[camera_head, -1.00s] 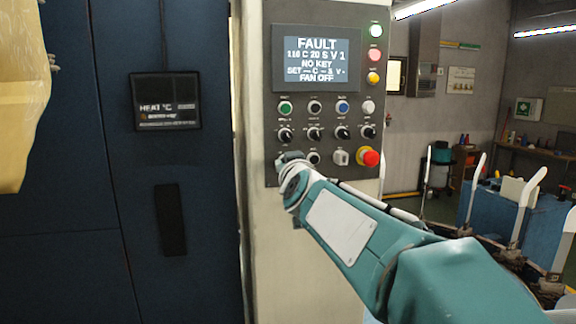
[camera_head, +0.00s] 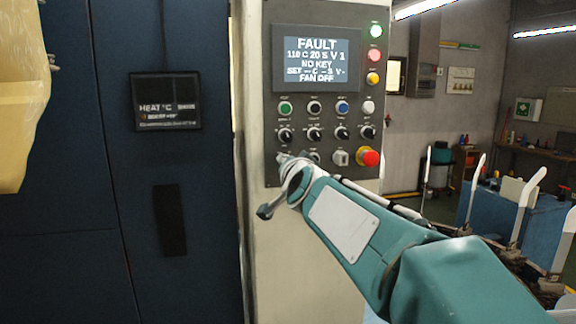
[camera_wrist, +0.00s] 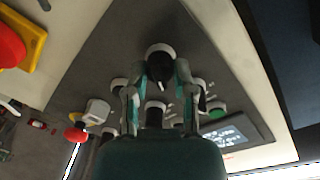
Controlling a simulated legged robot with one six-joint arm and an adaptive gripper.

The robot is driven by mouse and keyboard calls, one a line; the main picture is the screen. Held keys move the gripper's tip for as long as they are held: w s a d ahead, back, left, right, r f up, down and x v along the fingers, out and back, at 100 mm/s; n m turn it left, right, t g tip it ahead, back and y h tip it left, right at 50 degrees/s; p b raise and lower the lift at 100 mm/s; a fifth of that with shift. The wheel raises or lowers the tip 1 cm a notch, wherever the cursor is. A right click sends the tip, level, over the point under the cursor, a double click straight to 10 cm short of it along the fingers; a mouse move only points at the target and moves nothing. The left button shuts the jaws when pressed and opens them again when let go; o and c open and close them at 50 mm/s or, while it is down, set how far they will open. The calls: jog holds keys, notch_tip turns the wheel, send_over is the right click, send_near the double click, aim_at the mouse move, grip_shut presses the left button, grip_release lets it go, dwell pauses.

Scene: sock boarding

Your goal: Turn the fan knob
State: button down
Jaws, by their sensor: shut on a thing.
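The dark control panel (camera_head: 326,99) carries several knobs and buttons under a screen (camera_head: 316,58) that reads FAULT, NO KEY and FAN OFF. My gripper (camera_head: 283,158) is at the panel's lower left corner. In the wrist view, my gripper (camera_wrist: 160,72) has its two fingers on either side of a round black knob (camera_wrist: 160,62) with a white pointer mark, shut on it. This knob is at the end of the bottom row and is hidden behind my gripper in the head view. Its label cannot be read, so I cannot confirm that it is the fan knob.
Another knob (camera_head: 314,157), a white switch (camera_head: 340,157) and a red emergency stop (camera_head: 370,158) share the bottom row. A row of black knobs (camera_head: 314,132) lies just above. A dark blue cabinet (camera_head: 60,170) stands left; carts (camera_head: 515,225) stand right.

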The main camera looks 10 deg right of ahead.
jog(key=shift+f+m, duration=0.15)
jog(key=shift+m, duration=0.35)
jog(key=shift+c, duration=2.2)
grip_release()
jog(key=s, duration=0.7)
jog(key=shift+s+a, duration=0.2)
